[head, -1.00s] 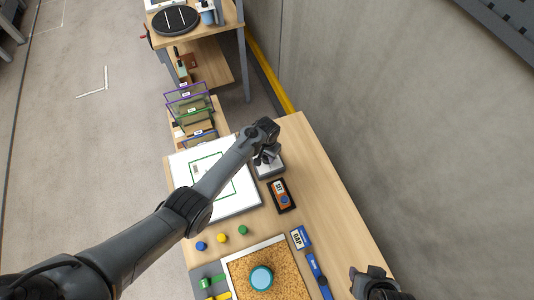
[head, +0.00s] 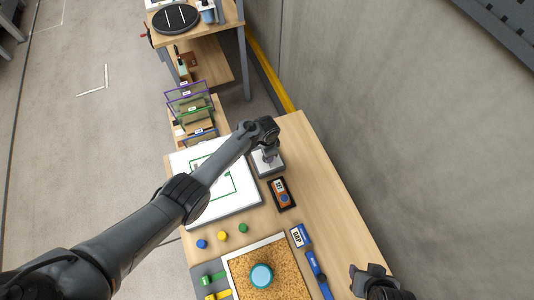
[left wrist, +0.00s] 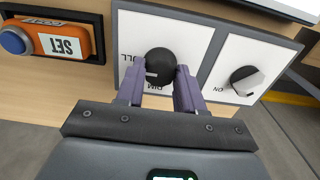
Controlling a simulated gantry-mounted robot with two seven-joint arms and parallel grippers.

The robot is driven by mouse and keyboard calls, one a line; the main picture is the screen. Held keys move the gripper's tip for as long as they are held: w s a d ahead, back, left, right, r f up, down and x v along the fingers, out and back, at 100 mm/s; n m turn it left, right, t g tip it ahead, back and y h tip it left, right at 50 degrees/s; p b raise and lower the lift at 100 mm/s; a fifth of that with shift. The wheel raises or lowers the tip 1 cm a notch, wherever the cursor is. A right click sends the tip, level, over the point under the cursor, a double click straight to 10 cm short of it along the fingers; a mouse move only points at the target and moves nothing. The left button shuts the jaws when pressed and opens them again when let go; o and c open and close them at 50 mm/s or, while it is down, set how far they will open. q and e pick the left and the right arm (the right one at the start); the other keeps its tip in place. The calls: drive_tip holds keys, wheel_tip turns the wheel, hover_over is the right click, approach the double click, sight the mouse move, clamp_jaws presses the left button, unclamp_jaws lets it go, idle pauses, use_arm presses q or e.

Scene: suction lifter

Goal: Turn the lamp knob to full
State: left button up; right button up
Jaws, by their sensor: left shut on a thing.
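The lamp knob (left wrist: 161,62) is a round black knob with a white mark, on a white panel (left wrist: 130,24) in a grey frame. FULL is printed at its left and DIM below it, both upside down in the left wrist view. The white mark faces lower left. My left gripper (left wrist: 160,76) has its purple fingers on either side of the knob, shut on it. In the head view the control box (head: 270,167) stands under my left gripper (head: 266,147), and the knob is hidden. My right gripper (head: 373,281) is at the bottom right, away from the table; its fingers are unclear.
A second knob (left wrist: 245,80) marked ON sits right of the lamp knob. An orange SET device (head: 280,191) lies nearby. A white board (head: 240,208) is at the left; several coloured knobs, a blue GAP box (head: 301,236) and a cork board (head: 240,270) are nearer. The table's right side is clear.

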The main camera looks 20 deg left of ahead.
idle(0.4)
use_arm(q)
drive_tip(key=o, duration=1)
drive_tip(key=shift+o, duration=0.2)
wheel_tip(320, 180, up, 11)
drive_tip(key=p, duration=0.3)
drive_tip(key=shift+f, duration=0.15)
